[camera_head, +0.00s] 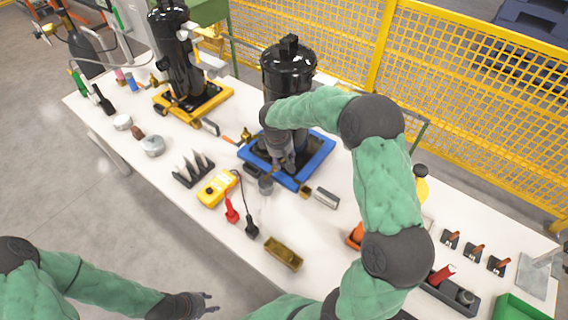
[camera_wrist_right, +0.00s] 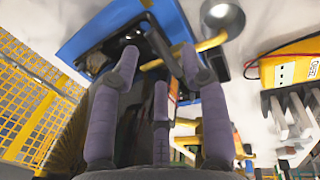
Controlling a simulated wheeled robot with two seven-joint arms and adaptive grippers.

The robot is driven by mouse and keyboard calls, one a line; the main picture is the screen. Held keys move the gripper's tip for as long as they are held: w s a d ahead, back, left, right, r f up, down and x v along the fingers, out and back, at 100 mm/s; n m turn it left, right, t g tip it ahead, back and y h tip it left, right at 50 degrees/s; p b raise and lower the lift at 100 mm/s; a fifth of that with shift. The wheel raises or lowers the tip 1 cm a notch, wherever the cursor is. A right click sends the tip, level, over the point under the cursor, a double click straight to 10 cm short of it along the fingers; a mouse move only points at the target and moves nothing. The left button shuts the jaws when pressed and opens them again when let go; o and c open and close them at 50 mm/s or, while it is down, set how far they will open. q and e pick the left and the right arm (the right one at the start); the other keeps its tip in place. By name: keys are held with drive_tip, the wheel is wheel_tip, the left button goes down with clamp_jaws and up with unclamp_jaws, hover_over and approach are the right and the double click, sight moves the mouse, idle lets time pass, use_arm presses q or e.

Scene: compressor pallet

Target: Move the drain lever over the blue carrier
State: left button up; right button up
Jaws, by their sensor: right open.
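The blue carrier (camera_head: 318,158) stands mid-table under an upright black compressor (camera_head: 288,68). At its left edge, a brass fitting (camera_head: 246,134) has a small orange lever (camera_head: 229,140) beside it, which looks like the drain lever. My right gripper (camera_head: 285,167) is low in front of the compressor, over the carrier. In the right wrist view its fingers (camera_wrist_right: 160,62) are apart, with the blue carrier (camera_wrist_right: 90,38) beyond. A yellow bar (camera_wrist_right: 212,42) shows behind the fingers; I cannot tell whether it is the lever. My left gripper (camera_head: 209,301) is open and empty, off the table's front edge.
A second compressor stands on a yellow carrier (camera_head: 212,100) at the back left. A yellow meter (camera_head: 217,188), a brass tray (camera_head: 283,252) and a dark rack (camera_head: 194,170) lie in front. A yellow mesh fence (camera_head: 465,90) runs behind the table.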

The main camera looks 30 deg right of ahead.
drive_tip(key=shift+w+d+f, duration=0.1)
drive_tip(key=shift+d+f, duration=0.05)
drive_tip(key=shift+f, duration=0.4)
drive_tip(key=shift+d+f, duration=0.1)
drive_tip(key=shift+f, duration=0.45)
clamp_jaws()
drive_tip(key=shift+a+m+b, duration=0.15)
drive_tip(key=shift+m+b, duration=0.15)
drive_tip(key=shift+m, duration=0.1)
drive_tip(key=shift+a+m+g+b, duration=0.1)
drive_tip(key=shift+a+m+g, duration=0.2)
drive_tip(key=shift+m, duration=0.85)
drive_tip(key=shift+a+m+g+b, duration=0.15)
drive_tip(key=shift+a+m, duration=0.3)
drive_tip(key=shift+m, duration=0.75)
drive_tip(key=shift+a+m+g+b, duration=0.1)
drive_tip(key=shift+a+m+g, duration=0.2)
drive_tip(key=shift+m, duration=0.85)
